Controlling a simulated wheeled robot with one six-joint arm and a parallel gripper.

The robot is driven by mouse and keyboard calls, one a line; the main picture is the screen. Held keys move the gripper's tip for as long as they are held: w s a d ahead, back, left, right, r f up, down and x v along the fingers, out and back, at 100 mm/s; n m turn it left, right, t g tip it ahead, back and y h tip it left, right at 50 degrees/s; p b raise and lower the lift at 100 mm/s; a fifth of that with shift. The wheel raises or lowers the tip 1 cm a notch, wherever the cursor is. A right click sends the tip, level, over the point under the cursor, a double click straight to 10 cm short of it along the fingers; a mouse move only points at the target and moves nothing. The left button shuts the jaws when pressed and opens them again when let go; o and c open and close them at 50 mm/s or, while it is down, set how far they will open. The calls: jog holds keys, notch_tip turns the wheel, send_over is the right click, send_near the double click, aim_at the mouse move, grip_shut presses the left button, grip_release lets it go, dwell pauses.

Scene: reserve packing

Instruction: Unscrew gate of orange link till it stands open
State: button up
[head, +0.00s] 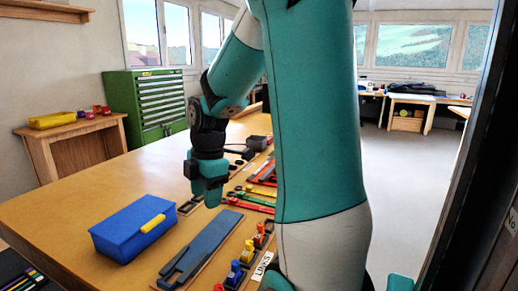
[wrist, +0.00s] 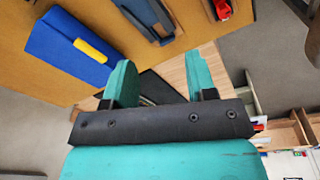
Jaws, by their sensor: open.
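My gripper (head: 209,196) hangs over the long wooden table in the head view. In the wrist view my gripper (wrist: 160,82) shows two teal fingers wide apart with nothing between them. Near the front of the table a row of small coloured pieces stands by a label reading LINKS: an orange-red one (head: 259,236), a yellow one (head: 247,252) and a blue one (head: 233,273). The orange-red one is likely the orange link; its gate is too small to make out. My gripper is apart from these pieces. My arm covers part of the table to their right.
A blue box (head: 134,229) with a yellow latch sits on the table left of my gripper; it also shows in the wrist view (wrist: 68,47). A long blue-grey tool (head: 203,243) lies beside the links. Red and green items lie farther back. The table's left part is bare.

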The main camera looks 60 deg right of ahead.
aim_at(261, 225)
jog(key=s+d+r+n+g+p, duration=0.1)
jog(key=s+d+n, duration=0.15)
jog(key=d, duration=0.45)
jog(key=s+d+r+n+p, duration=0.1)
jog(key=s+d+p, duration=0.1)
jog(key=s+d, duration=0.35)
jog(key=shift+h, duration=0.4)
jog(key=f, duration=0.6)
jog(key=w+d+f+p, duration=0.1)
jog(key=f, duration=0.4)
jog(key=d+f, duration=0.1)
jog(key=f, duration=0.5)
jog(key=shift+w+f, duration=0.3)
jog(key=shift+w, duration=0.1)
grip_shut()
jog(key=shift+r+n+p, duration=0.1)
jog(key=shift+n+p, duration=0.4)
jog(key=shift+n, duration=0.75)
jog(key=n, duration=0.4)
jog(key=shift+s, duration=0.1)
grip_release()
